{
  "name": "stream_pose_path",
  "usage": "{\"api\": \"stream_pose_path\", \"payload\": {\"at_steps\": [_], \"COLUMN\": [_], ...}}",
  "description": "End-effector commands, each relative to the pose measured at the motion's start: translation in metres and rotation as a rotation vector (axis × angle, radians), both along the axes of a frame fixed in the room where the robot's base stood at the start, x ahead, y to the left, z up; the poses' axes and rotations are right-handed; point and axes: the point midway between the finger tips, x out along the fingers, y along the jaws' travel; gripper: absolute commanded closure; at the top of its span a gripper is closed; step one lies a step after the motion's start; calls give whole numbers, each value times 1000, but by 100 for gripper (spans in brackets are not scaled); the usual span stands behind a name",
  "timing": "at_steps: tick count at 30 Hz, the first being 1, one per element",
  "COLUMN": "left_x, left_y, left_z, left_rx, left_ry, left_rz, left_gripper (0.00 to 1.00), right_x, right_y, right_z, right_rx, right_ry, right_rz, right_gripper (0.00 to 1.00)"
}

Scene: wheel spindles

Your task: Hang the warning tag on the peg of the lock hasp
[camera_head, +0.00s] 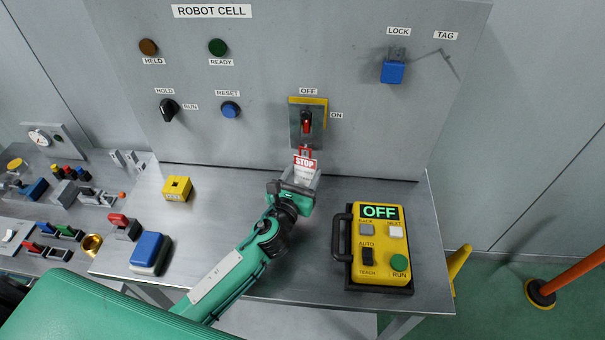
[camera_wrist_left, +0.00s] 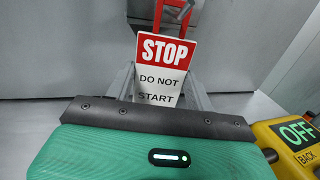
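The warning tag (camera_head: 305,163) is a white plate with a red STOP band, and it also shows in the left wrist view (camera_wrist_left: 164,72). It stands nearly upright, face outward, below the isolator switch (camera_head: 306,120). The red lock hasp (camera_head: 305,150) hangs under the switch handle, just above the tag; its lower part shows in the left wrist view (camera_wrist_left: 178,12). I cannot tell whether the tag's hole is around the peg. My left gripper (camera_head: 302,176) has a finger at each side edge of the tag and appears shut on it. My right gripper is out of view.
A blue padlock (camera_head: 392,72) hangs under LOCK; the TAG hook (camera_head: 447,60) beside it is bare. A yellow pendant (camera_head: 381,245) stands right of my left arm. A yellow box (camera_head: 177,189) and a blue-topped block (camera_head: 150,252) lie left on the bench.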

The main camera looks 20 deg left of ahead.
Motion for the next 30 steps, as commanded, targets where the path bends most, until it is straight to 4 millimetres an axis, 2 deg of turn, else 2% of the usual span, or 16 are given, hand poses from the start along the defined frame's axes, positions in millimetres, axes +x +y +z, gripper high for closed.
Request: {"api": "stream_pose_path", "payload": {"at_steps": [1, 3, 4, 12, 16, 20, 30], "left_x": [0, 0, 0, -1, -9, -30, -99], "left_y": [0, 0, 0, 0, 1, 2, 8], "left_z": [0, 0, 0, 0, -2, -3, -5], "left_rx": [0, 0, 0, 0, 0, 1, 0], "left_ry": [0, 0, 0, 0, 1, 1, 2], "left_rz": [0, 0, 0, 0, 0, -2, -2], "left_gripper": [37, 23, 21, 21, 21, 21, 21], "right_x": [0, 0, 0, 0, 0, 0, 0], "right_y": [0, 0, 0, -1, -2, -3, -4], "right_z": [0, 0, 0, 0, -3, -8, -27], "right_rx": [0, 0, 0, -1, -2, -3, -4], "right_ry": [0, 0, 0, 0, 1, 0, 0], "right_rz": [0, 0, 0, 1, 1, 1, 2], "right_gripper": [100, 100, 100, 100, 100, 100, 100]}}
